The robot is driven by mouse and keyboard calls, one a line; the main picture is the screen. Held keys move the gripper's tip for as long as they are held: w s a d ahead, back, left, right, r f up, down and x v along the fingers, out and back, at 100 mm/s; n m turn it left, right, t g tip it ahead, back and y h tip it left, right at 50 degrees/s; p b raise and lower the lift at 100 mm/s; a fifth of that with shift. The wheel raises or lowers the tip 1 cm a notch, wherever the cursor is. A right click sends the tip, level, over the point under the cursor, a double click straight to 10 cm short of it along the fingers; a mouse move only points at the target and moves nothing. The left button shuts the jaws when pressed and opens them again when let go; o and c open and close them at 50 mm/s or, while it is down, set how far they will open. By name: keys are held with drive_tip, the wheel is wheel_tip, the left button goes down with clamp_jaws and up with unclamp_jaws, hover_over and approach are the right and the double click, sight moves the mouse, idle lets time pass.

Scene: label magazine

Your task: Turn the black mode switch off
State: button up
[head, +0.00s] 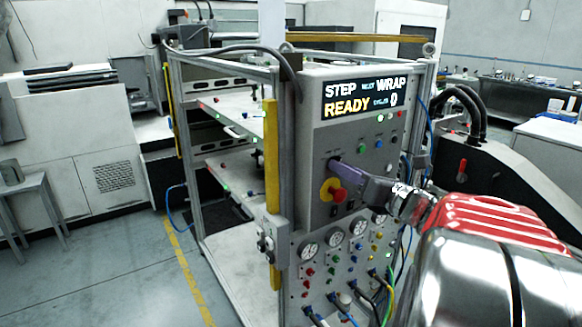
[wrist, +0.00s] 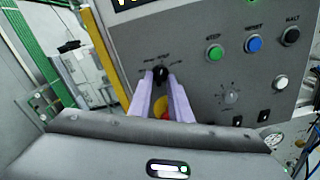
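The black mode switch (wrist: 160,74) is a small round knob on the grey panel. It shows in the wrist view right at the tips of my gripper. My gripper (wrist: 160,81) has two pale purple fingers. They stand apart, one on each side of the knob, with a gap between them. I cannot tell whether they touch it. In the head view my gripper (head: 334,164) reaches the panel from the right, and its fingers hide the switch. The lit display (head: 363,95) above reads STEP, WRAP and READY.
A red emergency stop with a yellow collar (head: 333,191) sits just below my fingers. A yellow post (head: 271,155) stands left of the panel. Gauges, knobs and cables fill the lower panel.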

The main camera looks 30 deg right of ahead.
clamp_jaws()
drive_tip(key=shift+d, duration=0.1)
